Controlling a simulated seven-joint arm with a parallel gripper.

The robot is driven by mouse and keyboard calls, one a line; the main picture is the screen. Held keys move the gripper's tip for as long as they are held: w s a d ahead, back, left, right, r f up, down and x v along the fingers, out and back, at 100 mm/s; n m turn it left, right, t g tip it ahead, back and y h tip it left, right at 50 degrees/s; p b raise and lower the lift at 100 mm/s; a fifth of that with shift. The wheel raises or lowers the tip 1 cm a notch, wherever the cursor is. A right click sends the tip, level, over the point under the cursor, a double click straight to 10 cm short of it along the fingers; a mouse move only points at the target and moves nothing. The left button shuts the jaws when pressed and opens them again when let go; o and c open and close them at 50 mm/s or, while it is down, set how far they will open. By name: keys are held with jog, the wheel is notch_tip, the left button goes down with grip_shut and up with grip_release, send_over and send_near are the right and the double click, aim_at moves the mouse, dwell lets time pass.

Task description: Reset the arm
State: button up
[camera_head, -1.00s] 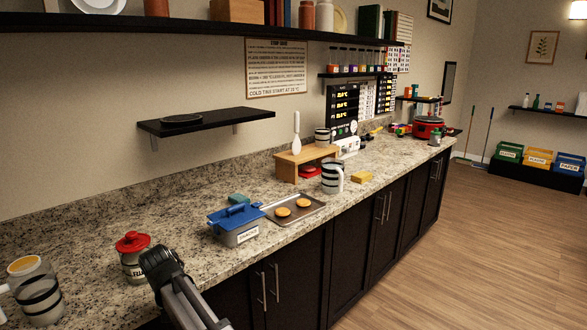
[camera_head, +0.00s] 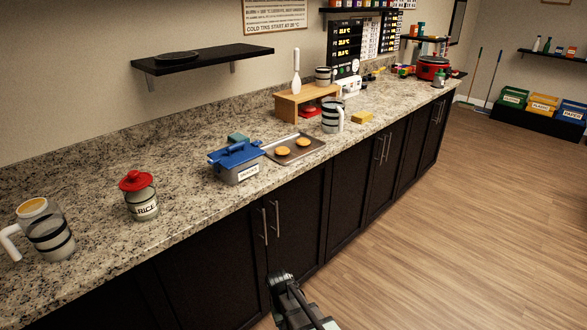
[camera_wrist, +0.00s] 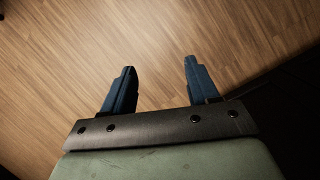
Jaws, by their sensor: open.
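My gripper (camera_wrist: 159,80) shows in the wrist view with two blue fingers apart and nothing between them. It is over the bare wood floor. In the head view part of my arm shows at the bottom, in front of the dark cabinets and below the counter edge. The fingertips cannot be made out there.
The granite counter (camera_head: 190,222) holds a striped mug (camera_head: 50,238), a red-lidded rice jar (camera_head: 140,198), a blue-lidded box (camera_head: 236,163), a tray (camera_head: 312,146) with two round items and a wooden stand (camera_head: 292,104). Dark cabinets (camera_head: 298,208) front it. The floor (camera_head: 450,190) is clear.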

jog(key=s+d+f+m+g, duration=0.1)
jog(key=s+d+f, duration=0.4)
jog(key=s, duration=0.4)
jog(key=s+d+f+m+g+y, duration=0.1)
jog(key=s+d+f, duration=0.4)
jog(key=s, duration=0.5)
jog(key=s+d+f+m+g+y, duration=0.1)
jog(key=s+d+f+g, duration=0.1)
jog(key=s+d+f, duration=0.3)
jog(key=s+d, duration=0.2)
jog(key=s, duration=0.2)
jog(key=shift+s, duration=0.15)
